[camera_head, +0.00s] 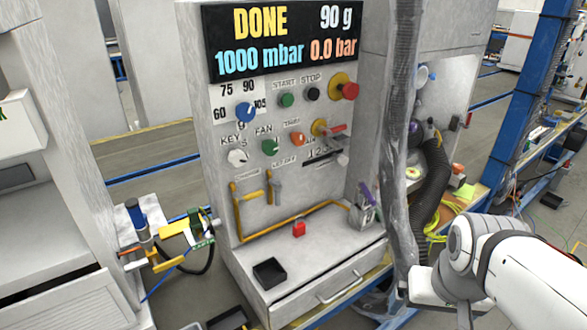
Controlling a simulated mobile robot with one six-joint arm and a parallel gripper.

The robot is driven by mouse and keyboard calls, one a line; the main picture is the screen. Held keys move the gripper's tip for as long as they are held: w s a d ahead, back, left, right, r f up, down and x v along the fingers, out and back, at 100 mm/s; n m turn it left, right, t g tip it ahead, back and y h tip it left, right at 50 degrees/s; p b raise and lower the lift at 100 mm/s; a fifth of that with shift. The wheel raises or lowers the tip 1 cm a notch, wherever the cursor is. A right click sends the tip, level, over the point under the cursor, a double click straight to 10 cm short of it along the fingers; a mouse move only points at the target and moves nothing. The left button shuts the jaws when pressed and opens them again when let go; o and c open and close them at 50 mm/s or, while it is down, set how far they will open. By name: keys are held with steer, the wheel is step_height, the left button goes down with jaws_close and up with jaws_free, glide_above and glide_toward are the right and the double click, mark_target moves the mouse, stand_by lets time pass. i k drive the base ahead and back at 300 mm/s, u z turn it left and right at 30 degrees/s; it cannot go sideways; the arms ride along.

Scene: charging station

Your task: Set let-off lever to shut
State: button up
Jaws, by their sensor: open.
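The charging station panel (300,200) stands in the middle of the view. A small label that seems to read LET-OFF (284,162) is on its face. Just below it is a short upright grey lever (275,190), beside a yellow pipe (236,208); I take it as the let-off lever, but its exact setting is too small to tell. My arm comes in from the lower right. My gripper (408,286) is at its end, by the grey column, right of the station and well apart from the lever. Its fingers are hardly visible, and it appears empty.
The display (280,38) reads DONE, 90 g, 1000 mbar and 0.0 bar. Knobs and buttons fill the panel above the lever.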

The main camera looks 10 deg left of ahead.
mark_target(277, 186)
steer(key=u, duration=2.1)
steer(key=k, duration=0.7)
steer(key=z, duration=0.95)
steer(key=i, duration=0.95)
